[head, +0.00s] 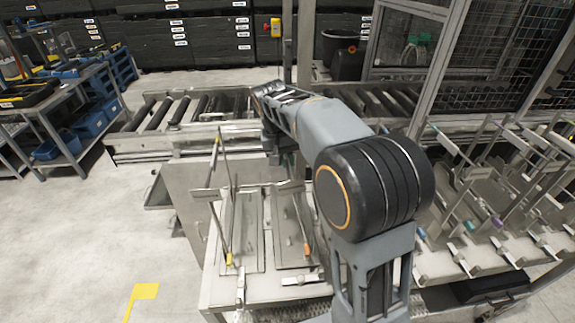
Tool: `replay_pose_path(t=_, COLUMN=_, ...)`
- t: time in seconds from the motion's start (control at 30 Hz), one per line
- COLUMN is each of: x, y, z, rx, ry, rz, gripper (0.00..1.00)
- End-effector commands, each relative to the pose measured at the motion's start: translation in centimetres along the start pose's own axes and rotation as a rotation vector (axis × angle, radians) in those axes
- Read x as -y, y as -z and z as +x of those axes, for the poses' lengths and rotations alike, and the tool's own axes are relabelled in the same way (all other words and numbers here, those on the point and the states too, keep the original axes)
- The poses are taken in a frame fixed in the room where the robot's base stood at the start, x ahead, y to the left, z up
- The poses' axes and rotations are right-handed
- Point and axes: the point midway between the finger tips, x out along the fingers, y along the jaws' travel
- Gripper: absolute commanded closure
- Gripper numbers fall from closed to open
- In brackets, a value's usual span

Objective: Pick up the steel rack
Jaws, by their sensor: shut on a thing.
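A steel rack (226,215) with thin upright rods and flat cross plates stands over the near metal table (215,292), left of my arm. Yellow and orange tips show at its lower ends, close to the tabletop. My gripper (283,160) points down at the rack's upper right part and is shut on it. The fingertips are small, dark and partly hidden by my arm, which also covers the rack's right side. I cannot tell whether the rack is lifted clear of the table.
A roller conveyor (178,110) runs behind the table. More racks with coloured tips (490,200) stand on the right. A fenced enclosure (510,50) is at the back right. A shelf cart with blue bins (58,145) stands at left. Floor at lower left is clear.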

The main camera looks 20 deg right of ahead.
Motion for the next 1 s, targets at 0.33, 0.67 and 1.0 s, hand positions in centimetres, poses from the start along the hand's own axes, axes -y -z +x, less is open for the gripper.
replay_pose_path(t=0.33, x=-0.9, y=-0.9, z=-3.5, rx=-0.006, ry=0.001, rz=0.001, gripper=1.0)
replay_pose_path(t=0.67, x=-2.1, y=-4.5, z=-7.6, rx=-0.008, ry=0.002, rz=0.002, gripper=1.0)
replay_pose_path(t=1.0, x=-3.1, y=-9.6, z=-9.9, rx=-0.006, ry=0.002, rz=0.001, gripper=1.0)
